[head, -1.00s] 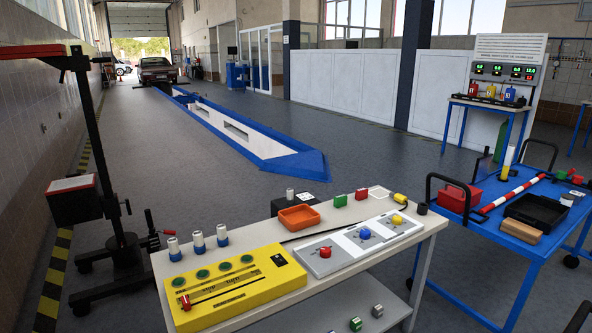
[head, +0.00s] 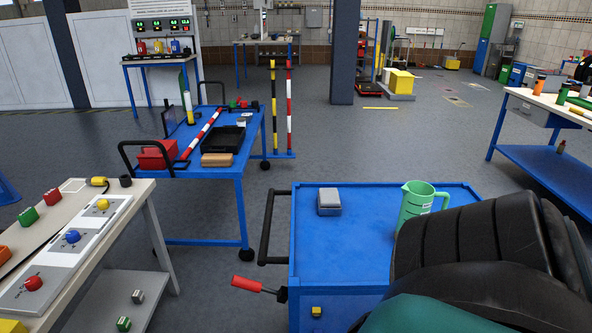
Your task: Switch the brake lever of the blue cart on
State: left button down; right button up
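A blue cart (head: 345,250) stands close in front, right of centre, with a black push handle (head: 268,230) on its left side. A lever with a red grip (head: 247,284) sticks out to the left from the cart's near left corner, low beside the front post. The lever lies nearly level, its grip end slightly higher than its dark pivot. Whether this position is on or off cannot be told. Neither of my grippers is in view.
A grey box (head: 329,201) and a green jug (head: 417,201) stand on the cart. Large black ribbed shapes (head: 470,240) hide its right side. A second blue cart (head: 205,172) stands behind left; a workbench (head: 105,215) is at left. Floor shows between them.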

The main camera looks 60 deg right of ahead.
aim_at(238, 281)
jog(key=z, duration=1.4)
jog(key=j+z, duration=0.1)
jog(key=z, duration=0.25)
jog(key=j+z, duration=0.15)
jog(key=z, duration=0.2)
jog(key=j+z, duration=0.1)
jog(key=z, duration=0.25)
jog(key=j, duration=0.5)
jog(key=k+j, duration=0.15)
jog(key=j, duration=0.35)
